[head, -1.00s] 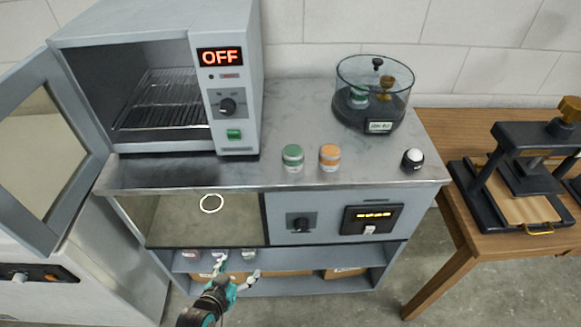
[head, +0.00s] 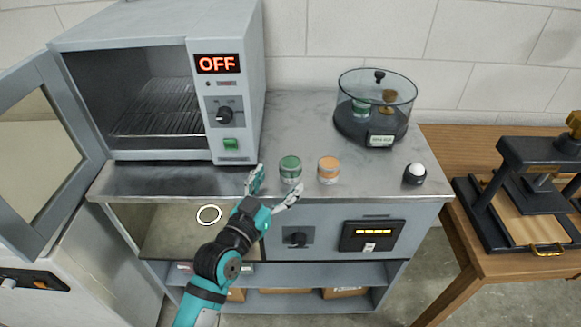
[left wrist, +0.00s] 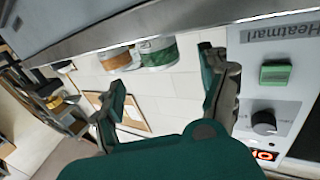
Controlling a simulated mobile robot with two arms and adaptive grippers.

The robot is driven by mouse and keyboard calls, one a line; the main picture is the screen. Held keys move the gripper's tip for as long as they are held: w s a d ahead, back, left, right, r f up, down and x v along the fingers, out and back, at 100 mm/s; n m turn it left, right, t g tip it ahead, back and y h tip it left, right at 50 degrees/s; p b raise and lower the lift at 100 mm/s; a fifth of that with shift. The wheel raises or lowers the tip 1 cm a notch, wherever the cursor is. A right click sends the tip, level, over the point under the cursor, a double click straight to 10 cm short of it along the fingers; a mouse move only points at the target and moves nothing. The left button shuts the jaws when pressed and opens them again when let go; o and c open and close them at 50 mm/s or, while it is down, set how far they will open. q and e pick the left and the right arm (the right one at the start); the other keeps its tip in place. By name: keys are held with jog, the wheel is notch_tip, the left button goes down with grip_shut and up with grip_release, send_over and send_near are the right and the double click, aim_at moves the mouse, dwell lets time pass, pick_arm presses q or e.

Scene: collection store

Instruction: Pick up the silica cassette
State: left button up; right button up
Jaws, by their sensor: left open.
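Two small round canisters stand side by side on the steel counter: a green one (head: 290,168) and an orange one (head: 329,170). I cannot read which is the silica cassette. My left gripper (head: 277,182) is open and empty at the counter's front edge, just in front of the green canister, its fingers apart. In the left wrist view, which is tilted upside down, the green canister (left wrist: 157,52) and the orange canister (left wrist: 116,58) show beyond the open fingers (left wrist: 165,85). No contact is visible. My right gripper is out of view.
An oven (head: 232,115) with its door open and display reading OFF stands left on the counter (head: 300,115). A glass desiccator (head: 372,125) holding a green and a brownish item stands back right. A white-topped knob (head: 415,174) is at right. A press (head: 525,190) stands on the wooden table.

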aim_at(285, 171)
pick_arm(q)
jog(key=x, duration=0.7)
jog(key=shift+a+p, duration=0.1)
jog(key=shift+p, duration=0.3)
jog(key=shift+r, duration=0.1)
jog(key=c, duration=1.3)
